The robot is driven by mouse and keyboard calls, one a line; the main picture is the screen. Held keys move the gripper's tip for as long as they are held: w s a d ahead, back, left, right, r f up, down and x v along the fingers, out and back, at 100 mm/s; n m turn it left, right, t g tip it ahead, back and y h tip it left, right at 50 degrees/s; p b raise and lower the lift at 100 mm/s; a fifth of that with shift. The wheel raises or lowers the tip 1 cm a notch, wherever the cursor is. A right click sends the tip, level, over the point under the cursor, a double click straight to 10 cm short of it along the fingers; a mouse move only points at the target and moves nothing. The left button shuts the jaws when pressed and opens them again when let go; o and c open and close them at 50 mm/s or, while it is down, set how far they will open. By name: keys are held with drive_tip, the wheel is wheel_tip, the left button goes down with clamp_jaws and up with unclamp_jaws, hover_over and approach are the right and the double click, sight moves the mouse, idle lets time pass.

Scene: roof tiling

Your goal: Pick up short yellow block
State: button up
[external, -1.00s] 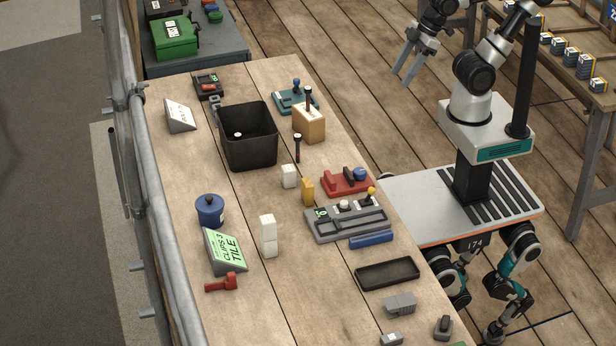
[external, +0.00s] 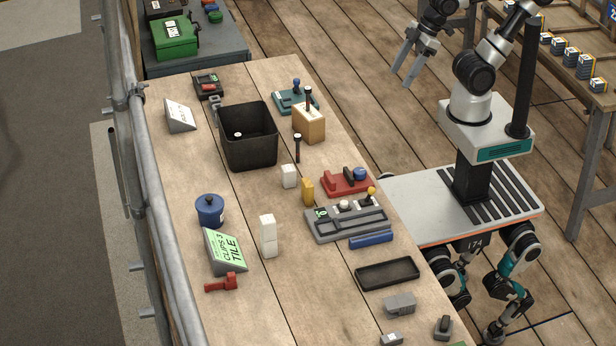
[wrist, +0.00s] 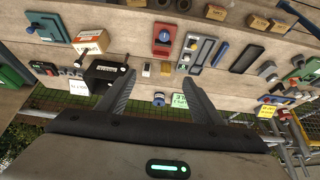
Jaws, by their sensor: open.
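The short yellow block (external: 307,191) stands upright on the workbench, just right of a short white block (external: 289,176) and left of the red fixture. In the wrist view the yellow block (wrist: 166,67) looks small and far off, beyond the fingertips. My gripper (external: 407,74) is open and empty. It hangs high, right of the bench in the external view, well apart from the block. In the wrist view both fingers of my gripper (wrist: 159,82) are spread, with nothing between them.
Close to the yellow block are a red fixture (external: 346,182) and a grey tray (external: 348,225). A taller white block (external: 268,237) stands nearer the front. A black bin (external: 249,139) and a tan box (external: 309,125) stand behind. Bare wood lies left of the yellow block.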

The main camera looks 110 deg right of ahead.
drive_tip(key=g+b, duration=0.3)
drive_tip(key=g, duration=0.3)
hover_over(308, 182)
wheel_tip(308, 182, down, 14)
drive_tip(key=f, duration=0.4)
drive_tip(key=f+b, duration=0.1)
drive_tip(key=f, duration=0.7)
drive_tip(key=shift+w+d, duration=0.1)
drive_tip(key=shift+w, duration=0.15)
drive_tip(key=shift+s+f+b, duration=0.15)
drive_tip(key=shift+f+b, duration=0.2)
drive_tip(key=shift+f, duration=2.5)
drive_tip(key=c, duration=1.1)
